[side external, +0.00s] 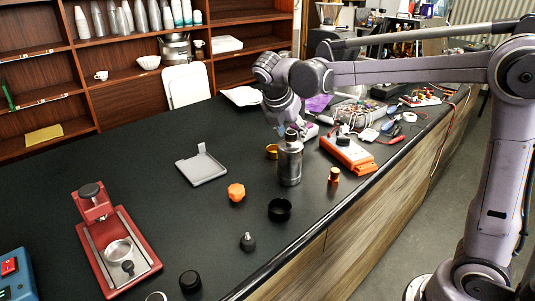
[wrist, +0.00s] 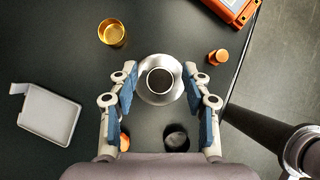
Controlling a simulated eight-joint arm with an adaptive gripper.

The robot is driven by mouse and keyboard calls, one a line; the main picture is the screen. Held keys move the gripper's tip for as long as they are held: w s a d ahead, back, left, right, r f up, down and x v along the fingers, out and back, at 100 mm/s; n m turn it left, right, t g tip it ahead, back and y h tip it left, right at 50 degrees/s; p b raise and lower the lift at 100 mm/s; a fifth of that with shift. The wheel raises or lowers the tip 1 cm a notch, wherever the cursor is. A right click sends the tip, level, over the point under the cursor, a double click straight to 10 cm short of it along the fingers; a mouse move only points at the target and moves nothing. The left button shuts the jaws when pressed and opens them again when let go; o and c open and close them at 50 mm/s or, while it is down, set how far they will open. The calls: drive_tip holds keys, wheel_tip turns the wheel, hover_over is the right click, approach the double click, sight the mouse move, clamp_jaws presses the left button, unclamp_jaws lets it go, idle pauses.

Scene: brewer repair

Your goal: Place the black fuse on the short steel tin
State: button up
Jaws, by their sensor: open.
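My gripper (wrist: 161,100) is open, its blue-padded fingers on either side of a steel bottle with a dark top (wrist: 160,81). The bottle (side external: 289,163) stands upright on the black counter in the side view, with my gripper (side external: 291,127) at its top. I cannot tell whether the dark top is a separate piece. No piece is clearly the black fuse; a black knobbed piece (side external: 248,242) and a short black cylinder (side external: 190,281) stand near the front. A short round metal rim (side external: 156,297), cut off by the bottom edge, may be the short steel tin.
Close around the bottle are a black cup (side external: 279,210), an orange knob (side external: 236,192), a gold cup (wrist: 112,33), a copper-coloured cylinder (wrist: 218,56) and an orange device (side external: 348,154). A grey tray (side external: 202,168) lies left; a red press (side external: 118,255) stands front left.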

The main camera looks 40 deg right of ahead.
drive_tip(key=v, duration=1.1)
drive_tip(key=s+f+m+t+y, duration=0.1)
drive_tip(key=s+f+m+y, duration=0.1)
drive_tip(key=s+f+m, duration=0.3)
drive_tip(key=s+f+m+t+y, duration=0.2)
drive_tip(key=s+f+m, duration=0.3)
drive_tip(key=m, duration=0.4)
drive_tip(key=s+f+m+t+y, duration=0.2)
drive_tip(key=s+f+m, duration=0.4)
drive_tip(key=m, duration=0.1)
drive_tip(key=shift+a+f, duration=0.15)
drive_tip(key=shift+a, duration=0.1)
drive_tip(key=shift+w, duration=0.1)
